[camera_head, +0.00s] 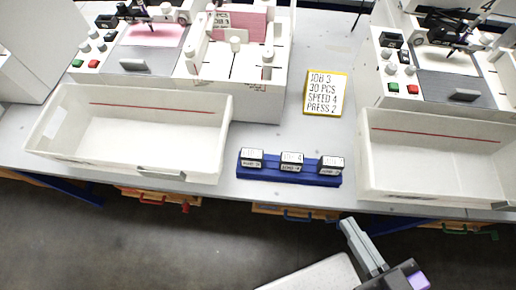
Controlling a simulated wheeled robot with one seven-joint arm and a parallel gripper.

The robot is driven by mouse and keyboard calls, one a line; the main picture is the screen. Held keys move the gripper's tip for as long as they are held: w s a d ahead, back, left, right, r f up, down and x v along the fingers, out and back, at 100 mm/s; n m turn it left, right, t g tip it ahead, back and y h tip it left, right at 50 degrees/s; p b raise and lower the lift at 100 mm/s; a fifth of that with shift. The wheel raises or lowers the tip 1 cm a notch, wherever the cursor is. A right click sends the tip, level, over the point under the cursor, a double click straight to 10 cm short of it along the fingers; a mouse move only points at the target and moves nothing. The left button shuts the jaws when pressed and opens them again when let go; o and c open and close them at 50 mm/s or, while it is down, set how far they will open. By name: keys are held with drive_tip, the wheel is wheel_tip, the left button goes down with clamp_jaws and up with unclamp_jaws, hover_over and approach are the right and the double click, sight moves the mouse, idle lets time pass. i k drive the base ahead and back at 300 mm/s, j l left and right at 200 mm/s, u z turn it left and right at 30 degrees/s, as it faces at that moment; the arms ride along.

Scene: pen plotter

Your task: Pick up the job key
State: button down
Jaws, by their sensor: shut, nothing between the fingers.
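Three job keys stand in a row in a blue holder (290,179) at the front of the table. Each is a small block with a black top and a white label: the left key (251,160), the middle key (291,162) and the right key (330,166). Their print is too small to read surely. A yellow-edged card (325,93) behind them reads JOB 3, 30 PCS, SPEED 4, PRESS 2. My gripper (350,226) is at the lower right, in front of the table edge and apart from the keys. It is shut and empty.
White open bins stand left (60,140) and right (440,182) of the holder. Plotter machines with red and green buttons stand behind them (130,65) (440,85). Drawers with coloured handles are under the table edge. The table around the card is clear.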

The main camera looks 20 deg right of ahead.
sight(253, 158)
drive_tip(key=k+j+u, duration=0.25)
drive_tip(key=j+u, duration=0.5)
drive_tip(key=k+j, duration=0.05)
drive_tip(key=j, duration=0.05)
